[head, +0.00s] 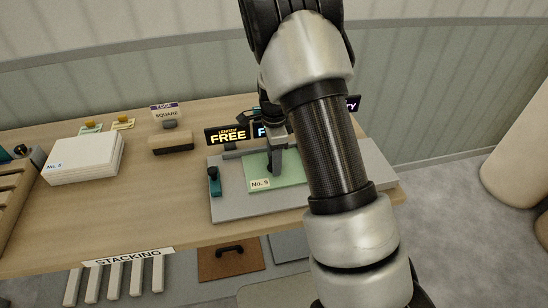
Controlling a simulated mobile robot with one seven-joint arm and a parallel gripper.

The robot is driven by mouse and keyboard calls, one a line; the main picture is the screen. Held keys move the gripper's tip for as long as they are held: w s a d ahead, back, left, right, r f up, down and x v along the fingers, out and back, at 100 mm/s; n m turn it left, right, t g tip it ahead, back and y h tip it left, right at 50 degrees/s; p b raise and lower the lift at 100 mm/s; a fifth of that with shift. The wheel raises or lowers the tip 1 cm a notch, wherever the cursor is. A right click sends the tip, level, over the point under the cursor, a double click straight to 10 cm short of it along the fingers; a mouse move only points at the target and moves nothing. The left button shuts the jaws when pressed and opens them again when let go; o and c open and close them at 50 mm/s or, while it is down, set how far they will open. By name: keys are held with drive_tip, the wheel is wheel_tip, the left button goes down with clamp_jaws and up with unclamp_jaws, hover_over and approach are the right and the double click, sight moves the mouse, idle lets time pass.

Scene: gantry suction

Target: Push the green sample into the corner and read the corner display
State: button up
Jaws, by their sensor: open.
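The green sample (290,170), a flat pale green piece labelled No. 9, lies on a grey plate (235,208) on the bench. My gripper (272,168) is over the sample's left part, open; whether it touches the sample I cannot tell. A third display (353,103) shows only "ry" past my arm. My arm hides the sample's right side and much of the plate's back right.
A dark teal block (214,182) stands on the plate's left side, and a grey bar (237,153) runs along its back. A white stack (86,158) labelled No. 8 and a brown block (171,143) near a SQUARE sign (168,114) stand left. Bench between is clear.

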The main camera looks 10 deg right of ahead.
drive_tip(key=shift+r, duration=0.1)
drive_tip(key=s+r+n+t+p, duration=0.1)
drive_tip(key=s+r+n, duration=0.15)
drive_tip(key=r, duration=1.05)
drive_tip(key=s+r+n+p, duration=0.1)
drive_tip(key=s+r, duration=0.2)
drive_tip(key=r, duration=0.9)
drive_tip(key=s+r+n+t+p, duration=0.1)
drive_tip(key=s+r+n+t, duration=0.1)
drive_tip(key=s+r+n, duration=0.2)
drive_tip(key=s+r+n+t+p, duration=0.2)
drive_tip(key=s+r+n, duration=0.2)
drive_tip(key=s+n, duration=0.6)
drive_tip(key=s, duration=0.6)
drive_tip(key=shift+s+r+t, duration=0.2)
drive_tip(key=shift+s+t, duration=0.1)
drive_tip(key=shift+a+n, duration=0.1)
drive_tip(key=shift+n, duration=0.15)
